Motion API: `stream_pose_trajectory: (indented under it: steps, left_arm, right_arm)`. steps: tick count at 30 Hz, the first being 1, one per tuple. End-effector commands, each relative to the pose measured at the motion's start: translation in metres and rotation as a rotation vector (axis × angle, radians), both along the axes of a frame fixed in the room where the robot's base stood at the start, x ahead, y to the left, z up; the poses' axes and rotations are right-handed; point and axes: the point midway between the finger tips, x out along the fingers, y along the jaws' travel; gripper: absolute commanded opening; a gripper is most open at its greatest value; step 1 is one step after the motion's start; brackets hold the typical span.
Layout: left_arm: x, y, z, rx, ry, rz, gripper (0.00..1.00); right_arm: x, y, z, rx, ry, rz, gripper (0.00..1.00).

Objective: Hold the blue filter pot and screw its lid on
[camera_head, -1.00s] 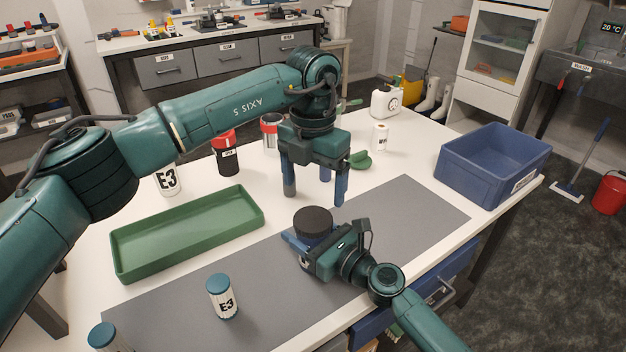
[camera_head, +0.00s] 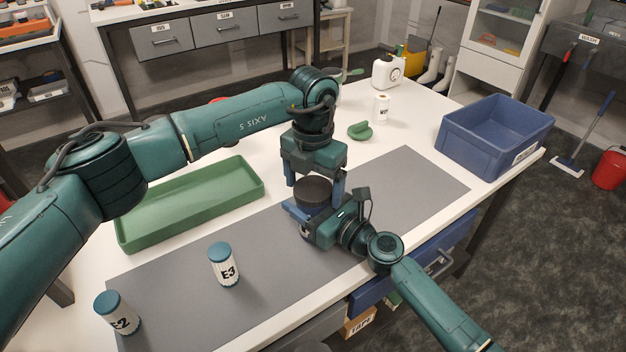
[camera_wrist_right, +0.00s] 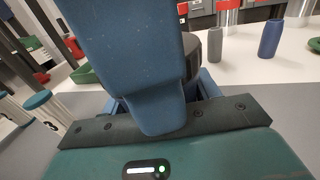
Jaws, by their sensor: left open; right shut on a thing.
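A dark round lid (camera_head: 313,189) sits level on top of the blue filter pot, whose body is almost wholly hidden by the lid and fingers. My right gripper (camera_head: 308,212) is shut on the pot, low over the grey mat. In the right wrist view its blue finger fills the middle, and a strip of the dark round piece (camera_wrist_right: 190,52) shows behind it. My left gripper (camera_head: 315,180) points straight down over the lid, open, with a finger on either side of it. I cannot tell whether those fingers touch the lid.
A green tray (camera_head: 190,213) lies left. White bottles marked E3 (camera_head: 223,265) and E2 (camera_head: 117,313) stand in front on the grey mat (camera_head: 405,185). A blue crate (camera_head: 495,140) stands right. Grey (camera_wrist_right: 217,45) and blue (camera_wrist_right: 270,38) bottles stand behind. The mat's right part is clear.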

Motion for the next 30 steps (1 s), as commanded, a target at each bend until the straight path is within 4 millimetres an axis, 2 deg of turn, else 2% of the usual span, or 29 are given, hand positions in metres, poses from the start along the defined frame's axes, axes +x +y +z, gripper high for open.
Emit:
stream_pose_trajectory:
  steps: [2, 17, 23, 24, 30]
  left_arm:
    - [-0.0001, -0.0001, 0.0002, 0.000, 0.000, 0.000, 0.81]
    - [0.0000, -0.0002, 0.0006, 0.000, 0.000, 0.000, 0.40]
    - [0.0001, -0.0002, 0.0007, -0.001, -0.001, -0.009, 0.40]
    - [0.0001, -0.0003, 0.0007, -0.001, -0.001, -0.009, 0.69]
    - [0.0000, -0.0001, 0.0007, -0.001, -0.001, -0.008, 0.85]
  right_arm:
    - [0.0001, 0.0000, 0.0006, 0.001, -0.001, 0.000, 0.00]
    - [0.0001, 0.0000, 0.0006, 0.001, -0.001, 0.000, 0.00]
    - [0.0001, 0.0001, 0.0006, 0.001, -0.001, 0.000, 0.00]
    - [0.0001, 0.0001, 0.0007, 0.001, -0.001, 0.000, 0.00]
    - [0.0001, 0.0001, 0.0006, 0.001, -0.001, 0.000, 0.00]
